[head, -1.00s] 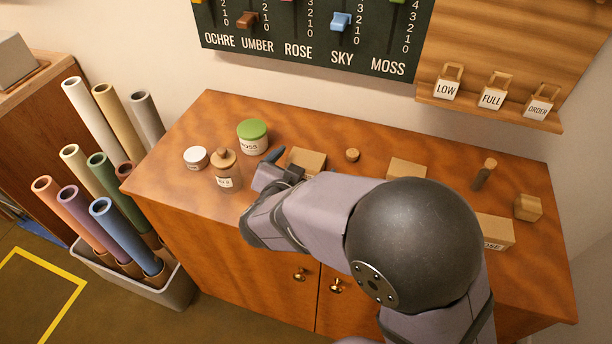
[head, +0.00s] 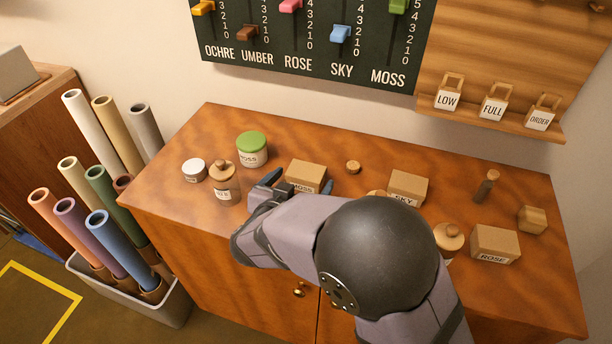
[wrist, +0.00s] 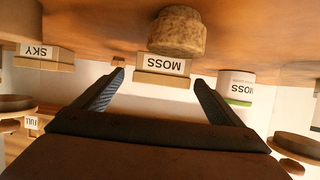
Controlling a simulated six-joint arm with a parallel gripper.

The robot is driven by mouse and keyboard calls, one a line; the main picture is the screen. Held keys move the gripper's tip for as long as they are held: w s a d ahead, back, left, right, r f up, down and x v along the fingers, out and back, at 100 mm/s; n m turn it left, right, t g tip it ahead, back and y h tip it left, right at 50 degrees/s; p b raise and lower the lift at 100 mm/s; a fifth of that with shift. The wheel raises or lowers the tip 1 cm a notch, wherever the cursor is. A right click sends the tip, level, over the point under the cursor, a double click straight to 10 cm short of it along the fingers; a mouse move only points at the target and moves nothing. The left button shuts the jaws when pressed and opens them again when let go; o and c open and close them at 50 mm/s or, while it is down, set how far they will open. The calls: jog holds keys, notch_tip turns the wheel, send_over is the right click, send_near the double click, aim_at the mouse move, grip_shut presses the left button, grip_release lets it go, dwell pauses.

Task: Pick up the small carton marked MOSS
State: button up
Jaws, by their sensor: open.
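The small MOSS carton (head: 306,175) is a tan box with a white label, standing on the cabinet top in the head view. My gripper (head: 298,183) is open at its near side, one fingertip to the left of the carton and one to the right. In the wrist view, which is upside down, the carton (wrist: 163,68) shows between and beyond the open fingertips (wrist: 159,77). Nothing is held. My arm hides the area in front of the carton in the head view.
A round cork-like piece (wrist: 178,30) is close in front of the carton in the wrist view. A green-lidded MOSS jar (head: 252,150) and a corked jar (head: 225,184) stand left. A small cork (head: 352,167), the SKY carton (head: 408,187) and ROSE carton (head: 495,245) are right.

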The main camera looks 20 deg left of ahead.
aim_at(306, 176)
jog(key=shift+f+x, duration=0.2)
jog(key=shift+x, duration=2.05)
jog(key=shift+s+a, duration=0.15)
jog(key=shift+c, duration=0.6)
jog(key=c, duration=1.1)
jog(key=shift+r, duration=0.2)
notch_tip(306, 176, up, 10)
jog(key=shift+f+p, duration=0.1)
jog(key=shift+p, duration=0.65)
